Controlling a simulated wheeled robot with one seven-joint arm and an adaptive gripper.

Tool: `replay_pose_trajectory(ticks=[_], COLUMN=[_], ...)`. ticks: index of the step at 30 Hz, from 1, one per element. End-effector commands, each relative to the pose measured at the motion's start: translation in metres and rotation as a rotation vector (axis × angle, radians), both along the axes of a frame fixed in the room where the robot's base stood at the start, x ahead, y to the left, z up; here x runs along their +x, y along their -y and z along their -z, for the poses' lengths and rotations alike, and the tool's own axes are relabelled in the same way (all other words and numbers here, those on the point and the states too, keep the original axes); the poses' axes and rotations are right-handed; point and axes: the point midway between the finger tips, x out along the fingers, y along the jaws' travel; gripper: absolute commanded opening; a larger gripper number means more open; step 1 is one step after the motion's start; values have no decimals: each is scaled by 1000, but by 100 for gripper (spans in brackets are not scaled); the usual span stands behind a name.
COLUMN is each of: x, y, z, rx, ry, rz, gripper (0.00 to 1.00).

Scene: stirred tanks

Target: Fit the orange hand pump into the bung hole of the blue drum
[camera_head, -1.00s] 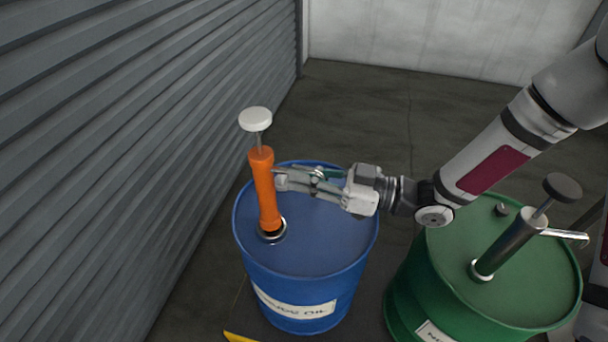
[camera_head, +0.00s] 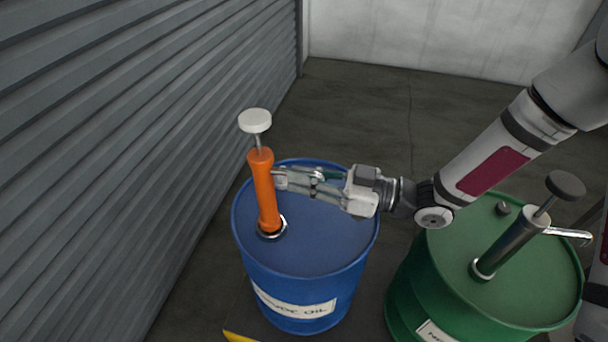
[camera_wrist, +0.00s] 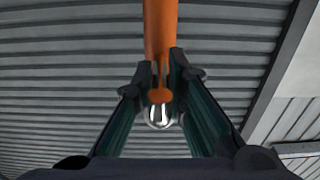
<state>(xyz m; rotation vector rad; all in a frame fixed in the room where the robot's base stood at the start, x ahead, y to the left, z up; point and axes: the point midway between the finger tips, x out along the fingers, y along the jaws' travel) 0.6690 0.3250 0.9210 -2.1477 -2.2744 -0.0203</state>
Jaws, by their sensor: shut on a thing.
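The orange hand pump (camera_head: 263,192) stands nearly upright, leaning slightly, on the blue drum's top near its left front edge. It has a white knob (camera_head: 255,120) on a thin rod. Its lower end is at the ringed bung hole (camera_head: 271,228) of the blue drum (camera_head: 325,230); how deep it sits is hidden. My gripper (camera_head: 282,179) reaches in from the right and is shut on the pump at its upper body. In the wrist view the orange pump body (camera_wrist: 160,28) rises between the fingertips (camera_wrist: 162,88), with a shiny metal part (camera_wrist: 159,115) below.
A green drum (camera_head: 535,275) stands at right with a dark pump (camera_head: 507,248) fitted in its top and a small cap (camera_head: 502,209). A grey corrugated wall (camera_head: 120,150) is close at left. Open floor (camera_head: 360,110) lies behind the drums.

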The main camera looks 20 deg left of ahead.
Motion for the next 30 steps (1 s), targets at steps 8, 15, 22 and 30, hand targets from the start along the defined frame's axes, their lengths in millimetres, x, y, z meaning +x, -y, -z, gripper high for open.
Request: replay_pose_trajectory(ticks=[8,15,22,30], x=[0,0,0,0], y=[0,0,0,0], z=[5,10,15,21], rx=[3,3,3,3], ry=[1,2,2,1], rz=[0,0,0,0], gripper=[0,0,0,0])
